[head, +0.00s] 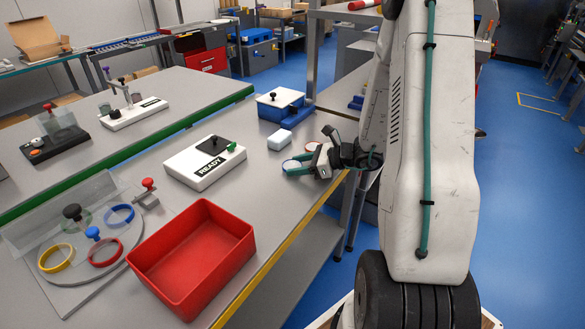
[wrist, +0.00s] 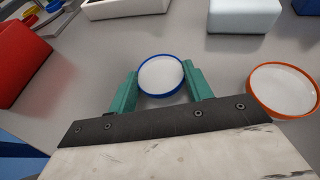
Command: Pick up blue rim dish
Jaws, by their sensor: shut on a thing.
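The blue rim dish (wrist: 161,76) is a shallow white dish with a blue edge. It is between the two teal fingers of my gripper (wrist: 159,88) in the wrist view, with a finger against each side. In the head view the dish (head: 291,165) shows at the fingertips of my gripper (head: 297,167), low over the grey table near its right edge. I cannot tell whether the dish touches the table. A second white dish with an orange rim (wrist: 284,90) lies just right of my gripper in the wrist view.
A white block (head: 279,139) and a blue tub with a white lid (head: 281,103) stand behind the dish. The white READY box (head: 204,165) is to the left. A red bin (head: 192,255) stands at the front. The table between them is clear.

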